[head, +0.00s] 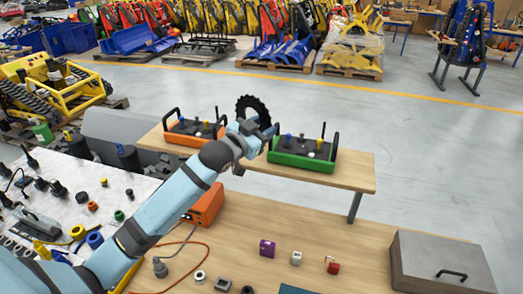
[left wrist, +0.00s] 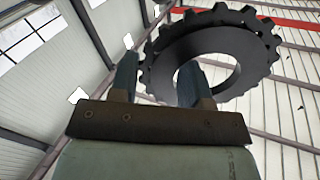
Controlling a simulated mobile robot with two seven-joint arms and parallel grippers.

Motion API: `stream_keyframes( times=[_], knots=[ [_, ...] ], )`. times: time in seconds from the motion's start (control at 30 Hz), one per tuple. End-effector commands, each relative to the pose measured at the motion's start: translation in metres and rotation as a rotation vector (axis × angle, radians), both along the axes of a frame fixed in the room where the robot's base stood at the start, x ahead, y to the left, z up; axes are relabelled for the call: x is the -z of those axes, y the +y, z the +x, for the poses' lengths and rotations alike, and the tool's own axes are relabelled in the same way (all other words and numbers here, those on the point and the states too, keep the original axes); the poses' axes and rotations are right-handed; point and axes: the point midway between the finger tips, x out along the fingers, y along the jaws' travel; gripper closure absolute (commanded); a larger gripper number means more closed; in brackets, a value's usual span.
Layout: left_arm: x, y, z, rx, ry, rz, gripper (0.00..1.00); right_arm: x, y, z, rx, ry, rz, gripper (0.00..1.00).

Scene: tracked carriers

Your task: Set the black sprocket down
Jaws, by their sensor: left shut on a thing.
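The black sprocket (head: 254,108) is a toothed ring held up above the narrow raised wooden bench (head: 350,174) in the head view. My left gripper (head: 250,127) is shut on its lower rim. In the left wrist view the sprocket (left wrist: 215,60) shows large, with my left gripper's fingers (left wrist: 155,80) at its near left edge. The sprocket is tilted and only the roof and walls show behind it. My right gripper is not in view.
An orange control box (head: 192,132) and a green control box (head: 302,152) with levers stand on the raised bench, either side of the gripper.

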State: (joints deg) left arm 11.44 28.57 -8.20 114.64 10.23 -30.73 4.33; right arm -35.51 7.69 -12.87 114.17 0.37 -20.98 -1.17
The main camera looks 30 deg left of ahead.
Motion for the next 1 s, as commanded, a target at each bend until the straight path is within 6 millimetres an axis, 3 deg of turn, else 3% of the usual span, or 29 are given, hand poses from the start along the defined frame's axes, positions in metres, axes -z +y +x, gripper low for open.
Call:
stream_keyframes(
  times=[0.1, 0.53, 1.0],
  knots=[
    [0.022, 0.000, 0.000, -0.001, 0.000, -0.001, 1.00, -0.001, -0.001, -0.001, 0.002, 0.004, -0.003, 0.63],
    [0.072, 0.000, 0.000, -0.001, 0.000, 0.000, 1.00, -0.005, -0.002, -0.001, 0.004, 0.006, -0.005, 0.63],
    [0.082, 0.000, 0.000, 0.000, -0.003, 0.000, 1.00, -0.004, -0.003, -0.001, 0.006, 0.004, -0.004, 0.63]
  ],
)
